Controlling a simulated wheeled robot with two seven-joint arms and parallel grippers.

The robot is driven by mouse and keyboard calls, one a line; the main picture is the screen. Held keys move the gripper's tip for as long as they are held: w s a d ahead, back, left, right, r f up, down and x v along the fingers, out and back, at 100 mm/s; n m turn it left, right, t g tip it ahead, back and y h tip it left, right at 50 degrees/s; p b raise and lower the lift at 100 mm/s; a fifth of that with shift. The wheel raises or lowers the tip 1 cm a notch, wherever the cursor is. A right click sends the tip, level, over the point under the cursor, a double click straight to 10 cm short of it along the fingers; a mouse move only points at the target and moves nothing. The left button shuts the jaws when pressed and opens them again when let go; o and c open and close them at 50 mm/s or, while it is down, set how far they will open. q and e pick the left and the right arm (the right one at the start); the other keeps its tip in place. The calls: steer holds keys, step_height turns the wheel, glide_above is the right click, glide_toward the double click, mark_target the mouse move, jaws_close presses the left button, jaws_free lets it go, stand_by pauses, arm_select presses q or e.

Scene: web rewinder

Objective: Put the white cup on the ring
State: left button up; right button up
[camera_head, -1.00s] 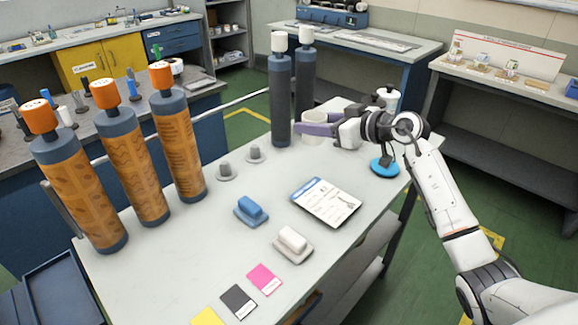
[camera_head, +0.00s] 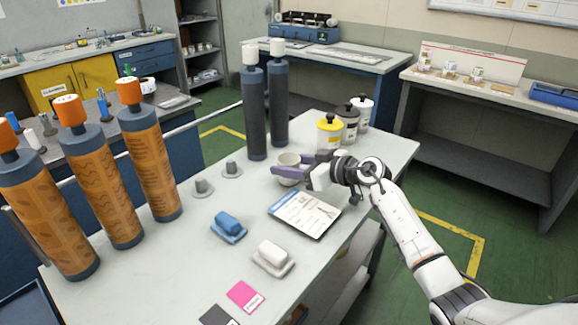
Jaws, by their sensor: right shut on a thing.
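The white cup (camera_head: 288,159) is near the middle of the table, just beyond the clipboard. My right gripper (camera_head: 287,174) has its purple fingers at the cup and is shut on it. The fingers cover part of the cup's side. I cannot tell whether the cup touches the table. No ring shows clearly now; my right wrist covers the table area where a blue disc showed earlier. My left gripper is not in view.
Yellow (camera_head: 329,134), grey (camera_head: 348,122) and white (camera_head: 362,112) lidded containers stand behind my gripper. Two dark rollers (camera_head: 256,115) stand to its left. The clipboard (camera_head: 304,213) lies in front. Orange rollers (camera_head: 150,165) line the table's left side.

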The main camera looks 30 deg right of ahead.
steer(key=shift+f, duration=0.1)
steer(key=o, duration=1.1)
steer(key=shift+c, duration=0.2)
